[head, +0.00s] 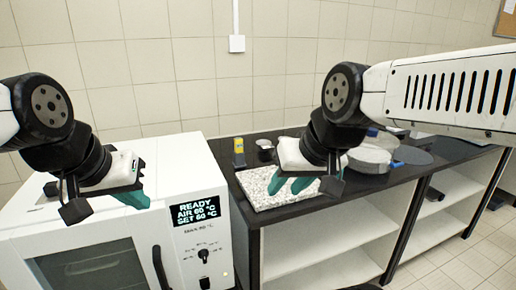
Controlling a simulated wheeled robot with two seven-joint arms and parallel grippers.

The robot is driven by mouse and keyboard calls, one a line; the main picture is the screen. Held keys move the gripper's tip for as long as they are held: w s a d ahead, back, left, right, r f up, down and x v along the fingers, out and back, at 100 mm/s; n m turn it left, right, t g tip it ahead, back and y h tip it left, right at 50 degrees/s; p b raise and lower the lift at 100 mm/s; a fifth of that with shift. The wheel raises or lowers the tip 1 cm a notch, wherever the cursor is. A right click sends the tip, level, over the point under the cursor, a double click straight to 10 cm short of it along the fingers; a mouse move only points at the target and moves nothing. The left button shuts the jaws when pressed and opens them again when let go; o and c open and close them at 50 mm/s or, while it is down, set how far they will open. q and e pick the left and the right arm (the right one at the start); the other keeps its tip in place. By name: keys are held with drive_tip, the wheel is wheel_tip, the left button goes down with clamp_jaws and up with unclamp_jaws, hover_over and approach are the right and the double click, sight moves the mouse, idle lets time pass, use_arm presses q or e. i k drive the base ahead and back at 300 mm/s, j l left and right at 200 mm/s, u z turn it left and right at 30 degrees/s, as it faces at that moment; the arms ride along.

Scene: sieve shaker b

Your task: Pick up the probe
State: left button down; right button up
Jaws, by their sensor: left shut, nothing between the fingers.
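I cannot make out a probe for certain. A small yellow upright item (239,152) with a grey lower part stands at the back left of the dark bench.
The white oven (203,182) stands at the left, its display reading READY. The speckled slab (262,195) lies on the dark bench (374,186). A dark cup (265,152) stands near the yellow item. Round grey pans (370,155) and a dark disc (412,156) lie to the right.

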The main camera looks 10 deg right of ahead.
sight(238, 142)
drive_tip(key=z, duration=0.2)
drive_tip(key=k+l+u, duration=0.15)
drive_tip(key=u, duration=0.2)
drive_tip(key=k+l+u, duration=0.1)
drive_tip(key=u, duration=0.25)
drive_tip(key=k+l+u, duration=0.1)
drive_tip(key=u, duration=0.3)
drive_tip(key=k+z, duration=0.1)
drive_tip(key=z, duration=0.85)
drive_tip(key=i+l+z, duration=0.15)
drive_tip(key=i, duration=0.25)
drive_tip(key=i+l+z, duration=0.15)
drive_tip(key=i, duration=0.3)
drive_tip(key=i+l+z, duration=0.1)
drive_tip(key=i, duration=0.35)
